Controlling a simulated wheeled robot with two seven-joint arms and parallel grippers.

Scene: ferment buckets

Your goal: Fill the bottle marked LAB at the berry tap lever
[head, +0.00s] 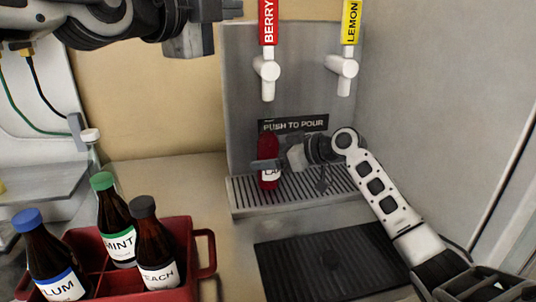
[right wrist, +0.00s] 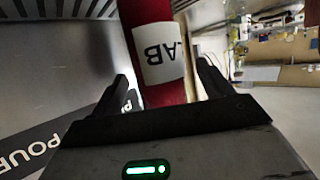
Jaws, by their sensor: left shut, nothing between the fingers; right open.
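The bottle marked LAB (head: 269,146) is red with a white label. It stands upright on the drip grate (head: 240,196) below the berry tap. My left gripper (head: 208,28) is shut and empty at the top, left of the berry lever.
A yellow lemon lever (head: 351,20) is right of the berry one. A red crate (head: 204,250) at the lower left holds several dark bottles, including MINT (head: 118,243). A black ribbed mat (head: 320,262) lies in front of the grate, clear.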

